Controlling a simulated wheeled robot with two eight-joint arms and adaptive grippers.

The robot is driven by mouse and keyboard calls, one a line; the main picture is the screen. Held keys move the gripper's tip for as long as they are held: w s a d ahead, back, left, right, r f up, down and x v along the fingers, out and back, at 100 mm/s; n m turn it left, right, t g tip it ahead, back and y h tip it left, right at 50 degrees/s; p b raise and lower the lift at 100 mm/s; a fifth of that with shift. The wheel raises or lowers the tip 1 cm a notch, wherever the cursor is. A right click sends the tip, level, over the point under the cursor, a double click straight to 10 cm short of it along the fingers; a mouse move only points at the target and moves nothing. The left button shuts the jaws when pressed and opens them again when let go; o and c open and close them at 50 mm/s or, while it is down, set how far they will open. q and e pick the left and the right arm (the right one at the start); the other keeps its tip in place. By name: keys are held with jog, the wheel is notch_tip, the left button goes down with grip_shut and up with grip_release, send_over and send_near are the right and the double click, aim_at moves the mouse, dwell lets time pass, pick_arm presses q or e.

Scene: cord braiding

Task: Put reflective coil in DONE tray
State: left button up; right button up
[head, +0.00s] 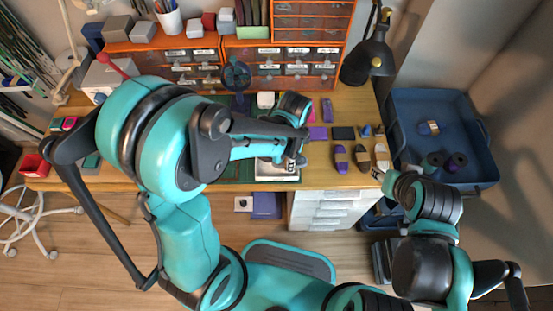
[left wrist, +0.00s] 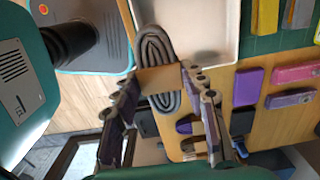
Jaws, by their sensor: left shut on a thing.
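My left gripper (head: 297,158) reaches over the work table and is shut on a grey coil. In the left wrist view, the grey coil (left wrist: 158,42) with a tan band (left wrist: 158,79) sits between the fingers of my left gripper (left wrist: 160,76). In the head view my left arm mostly hides the coil. A white tray (head: 277,179) lies on the table under my left gripper; in the left wrist view the white tray (left wrist: 222,52) is right beside the coil. No DONE label is readable. My right gripper (head: 379,175) is by the table's right edge; its finger opening is unclear.
Purple and dark coils (head: 341,160) lie on the table right of the tray. A blue bin (head: 405,103) with several rolls stands further right. Orange drawer units (head: 310,35) line the back, and a black lamp (head: 368,60) stands back right.

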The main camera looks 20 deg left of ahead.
pick_arm(q)
jog(key=w+a+f, duration=0.1)
jog(key=w+a+f+b, duration=0.1)
jog(key=a, duration=0.1)
jog(key=w+a+f+b, duration=0.1)
jog(key=w+a+f, duration=0.1)
jog(key=shift+a, duration=0.1)
jog(key=shift+s+f+b, duration=0.1)
jog(key=shift+f+b, duration=0.85)
jog(key=shift+f, duration=1)
jog(key=shift+f, duration=0.2)
jog(key=o, duration=1.3)
jog(key=shift+c, duration=0.2)
jog(key=shift+r, duration=0.1)
